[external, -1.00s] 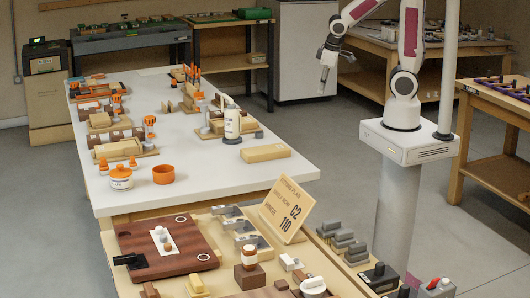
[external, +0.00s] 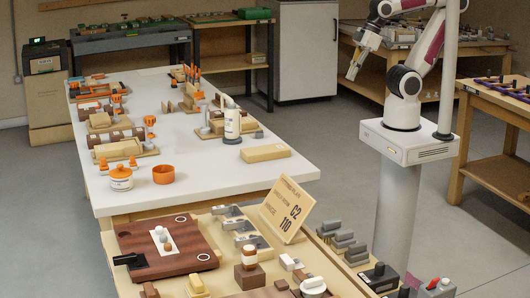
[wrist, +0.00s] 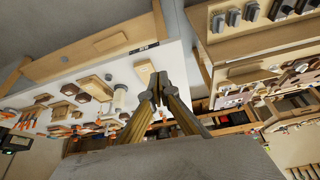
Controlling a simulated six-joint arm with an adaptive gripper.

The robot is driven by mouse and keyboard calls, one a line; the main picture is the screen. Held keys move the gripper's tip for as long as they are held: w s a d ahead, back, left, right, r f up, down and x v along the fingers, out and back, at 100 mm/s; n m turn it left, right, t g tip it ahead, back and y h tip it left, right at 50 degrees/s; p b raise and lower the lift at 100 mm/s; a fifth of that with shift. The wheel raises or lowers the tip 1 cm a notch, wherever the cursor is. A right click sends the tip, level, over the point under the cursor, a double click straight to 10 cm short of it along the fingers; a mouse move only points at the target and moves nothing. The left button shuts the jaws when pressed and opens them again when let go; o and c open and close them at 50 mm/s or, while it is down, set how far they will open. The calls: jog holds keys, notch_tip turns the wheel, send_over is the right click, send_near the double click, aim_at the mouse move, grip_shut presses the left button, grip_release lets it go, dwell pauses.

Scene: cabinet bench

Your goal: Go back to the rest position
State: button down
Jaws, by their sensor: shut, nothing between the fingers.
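My gripper (external: 352,72) hangs in the air at the upper right of the external view, beyond the right edge of the white table and clear of everything. Its fingers point down and are together with nothing between them. In the wrist view my gripper (wrist: 158,92) shows its two fingers meeting at the tips, with the white table and the tan bench behind them.
The white table (external: 215,160) carries orange-capped items, wooden blocks and a white bottle (external: 232,124). In front, a tan bench holds a brown board (external: 190,235) and a sign (external: 286,210). A side bench (external: 500,150) stands at right. Floor between is clear.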

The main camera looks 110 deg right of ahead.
jog(key=shift+a+r+n+t+y, duration=0.15)
jog(key=shift+a+r+n, duration=0.2)
jog(key=shift+a, duration=0.2)
jog(key=shift+a+r+n+t+y, duration=0.15)
jog(key=shift+a+r+n, duration=0.15)
jog(key=shift+a, duration=0.25)
